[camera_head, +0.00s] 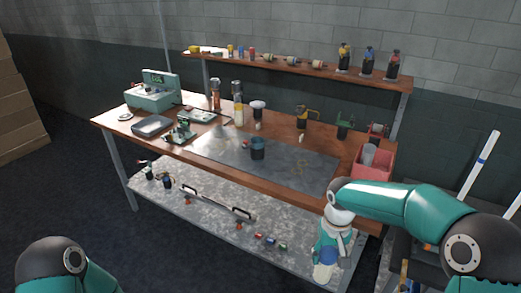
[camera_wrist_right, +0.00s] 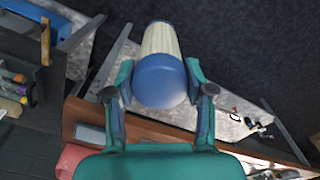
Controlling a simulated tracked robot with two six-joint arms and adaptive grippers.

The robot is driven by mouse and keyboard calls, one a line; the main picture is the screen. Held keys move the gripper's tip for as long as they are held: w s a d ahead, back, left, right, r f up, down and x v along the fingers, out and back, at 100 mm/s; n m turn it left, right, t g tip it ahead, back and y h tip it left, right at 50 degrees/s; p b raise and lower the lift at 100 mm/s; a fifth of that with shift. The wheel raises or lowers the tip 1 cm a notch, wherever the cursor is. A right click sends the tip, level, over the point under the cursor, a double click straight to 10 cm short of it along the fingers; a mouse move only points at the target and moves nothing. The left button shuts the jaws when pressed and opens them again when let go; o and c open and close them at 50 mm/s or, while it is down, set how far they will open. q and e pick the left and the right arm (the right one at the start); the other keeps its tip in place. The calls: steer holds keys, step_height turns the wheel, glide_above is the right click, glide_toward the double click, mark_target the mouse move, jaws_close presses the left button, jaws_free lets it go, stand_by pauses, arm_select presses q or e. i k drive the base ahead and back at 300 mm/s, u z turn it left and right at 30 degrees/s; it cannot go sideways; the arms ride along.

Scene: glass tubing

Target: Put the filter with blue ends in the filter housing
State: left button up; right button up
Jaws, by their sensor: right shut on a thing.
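My right gripper (camera_head: 328,246) is shut on the filter with blue ends (camera_head: 325,256), low at the front right of the bench. In the right wrist view the filter (camera_wrist_right: 160,80) sits between the two fingers of the right gripper (camera_wrist_right: 159,84), with a large blue end towards the camera, a cream pleated body and a blue far end. A dark blue open cup (camera_head: 257,149) stands on the bench's metal sheet; I cannot tell for sure that it is the filter housing. My left gripper is out of view; only part of the left arm shows.
The wooden bench (camera_head: 178,156) has a grey lower shelf (camera_head: 205,218) with a long bar and small parts. A red bin (camera_head: 372,165) stands at its right end. The metal sheet (camera_head: 305,168) is mostly clear.

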mark_target(257, 157)
steer(key=k, duration=0.65)
steer(key=u, duration=0.55)
steer(key=i, duration=0.8)
steer(key=u, duration=0.65)
steer(key=i, duration=1)
steer(key=z, duration=0.75)
steer(key=i, duration=0.4)
steer(key=z, duration=0.35)
steer(key=k, duration=0.9)
steer(key=z, duration=0.2)
steer(key=i, duration=0.9)
steer(key=u, duration=0.1)
